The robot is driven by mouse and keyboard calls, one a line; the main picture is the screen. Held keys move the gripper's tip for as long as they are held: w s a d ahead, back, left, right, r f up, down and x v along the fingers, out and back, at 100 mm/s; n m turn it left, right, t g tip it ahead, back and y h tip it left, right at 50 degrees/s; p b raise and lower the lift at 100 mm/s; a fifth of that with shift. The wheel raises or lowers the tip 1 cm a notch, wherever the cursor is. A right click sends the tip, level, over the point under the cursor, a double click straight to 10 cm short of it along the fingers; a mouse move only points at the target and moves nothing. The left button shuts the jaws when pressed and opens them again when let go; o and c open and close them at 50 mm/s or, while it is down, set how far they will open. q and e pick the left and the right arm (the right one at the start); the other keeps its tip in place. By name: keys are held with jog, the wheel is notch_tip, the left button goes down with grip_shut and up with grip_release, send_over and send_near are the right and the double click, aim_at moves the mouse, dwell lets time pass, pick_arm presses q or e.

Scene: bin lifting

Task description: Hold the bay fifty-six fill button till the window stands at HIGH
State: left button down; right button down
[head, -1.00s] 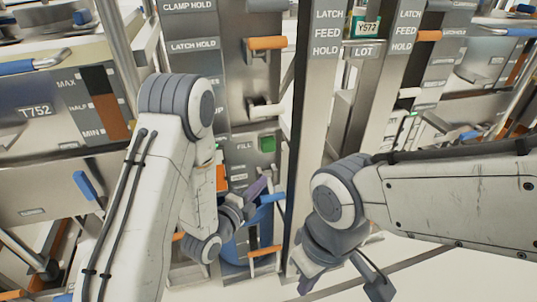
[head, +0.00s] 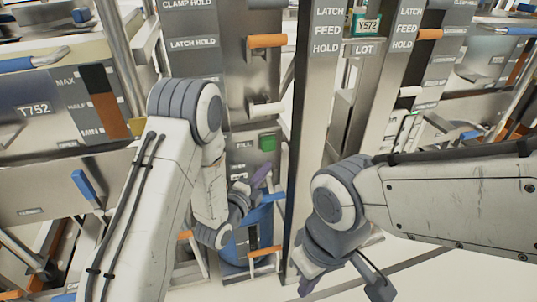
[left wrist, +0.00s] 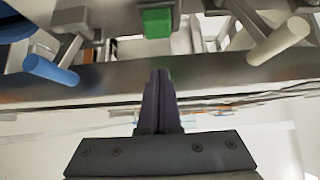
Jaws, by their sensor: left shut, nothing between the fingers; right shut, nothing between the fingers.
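The green fill button (head: 267,143) sits beside a FILL label on the grey panel, in the middle of the head view. It also shows in the left wrist view (left wrist: 157,22), beyond the fingertips. My left gripper (head: 263,172) is shut and empty, with its purple fingers just below the button. A gap shows between fingertips and button in the left wrist view. I cannot make out a bay fifty-six number or the window's reading; my left arm covers part of the panel. My right gripper (head: 308,287) is shut and empty, low and right of the post.
An orange handle (head: 267,41) and a pale handle (head: 266,109) stick out above the button. A blue handle (left wrist: 50,70) flanks it in the left wrist view. A tall metal post (head: 310,130) stands to its right. A T752 gauge (head: 103,103) is at the left.

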aim_at(275, 146)
pick_arm(q)
jog(key=w, duration=0.8)
jog(key=shift+d, duration=0.3)
